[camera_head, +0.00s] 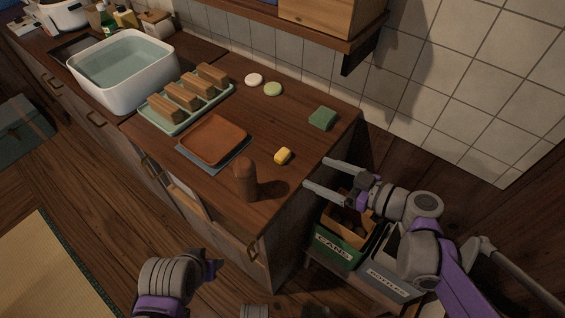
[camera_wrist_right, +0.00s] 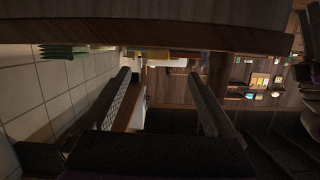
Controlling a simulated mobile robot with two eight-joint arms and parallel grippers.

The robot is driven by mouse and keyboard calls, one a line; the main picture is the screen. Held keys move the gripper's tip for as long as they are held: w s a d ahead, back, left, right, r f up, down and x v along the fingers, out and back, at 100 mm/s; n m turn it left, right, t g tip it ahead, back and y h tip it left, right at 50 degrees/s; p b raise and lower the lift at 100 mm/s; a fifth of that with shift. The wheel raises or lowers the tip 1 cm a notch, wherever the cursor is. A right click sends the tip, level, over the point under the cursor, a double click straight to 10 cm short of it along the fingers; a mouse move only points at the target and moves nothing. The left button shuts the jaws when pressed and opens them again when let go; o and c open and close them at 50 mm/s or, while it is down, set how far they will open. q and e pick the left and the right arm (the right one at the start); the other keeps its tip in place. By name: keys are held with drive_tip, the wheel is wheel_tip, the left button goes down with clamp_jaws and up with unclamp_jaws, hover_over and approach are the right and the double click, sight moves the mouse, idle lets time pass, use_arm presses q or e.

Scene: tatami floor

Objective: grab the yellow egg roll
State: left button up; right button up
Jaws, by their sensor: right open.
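The yellow egg roll (camera_head: 283,156) is a small yellow block lying on the dark wooden counter, near its right end. In the right wrist view, which looks upside down, a yellow shape (camera_wrist_right: 155,54) shows beyond the fingertips at the counter edge and is probably the egg roll. My right gripper (camera_head: 315,173) is open and empty at the counter's right edge, to the right of the egg roll and apart from it. Its two fingers also show in the right wrist view (camera_wrist_right: 159,77). My left gripper (camera_head: 211,265) is low in front of the counter, only partly visible; its jaws are unclear.
A brown cylinder (camera_head: 245,180) stands on the counter left of the egg roll. A green block (camera_head: 323,118) lies behind it. A brown tray (camera_head: 214,139), a rack (camera_head: 144,113) of wooden pieces and a white basin (camera_head: 120,91) are farther left. Bins (camera_head: 333,250) stand below my right gripper.

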sight(287, 157)
drive_tip(key=shift+y, duration=0.3)
drive_tip(key=x, duration=0.3)
drive_tip(key=b+x, duration=0.1)
drive_tip(key=x, duration=0.1)
drive_tip(key=shift+w+a, duration=0.1)
drive_tip(key=shift+w, duration=0.45)
drive_tip(key=b+x, duration=0.1)
drive_tip(key=x, duration=0.3)
drive_tip(key=shift+a+f, duration=0.15)
drive_tip(key=shift+a, duration=0.1)
drive_tip(key=shift+w+a, duration=0.2)
drive_tip(key=shift+a, duration=0.1)
drive_tip(key=c, duration=1.4)
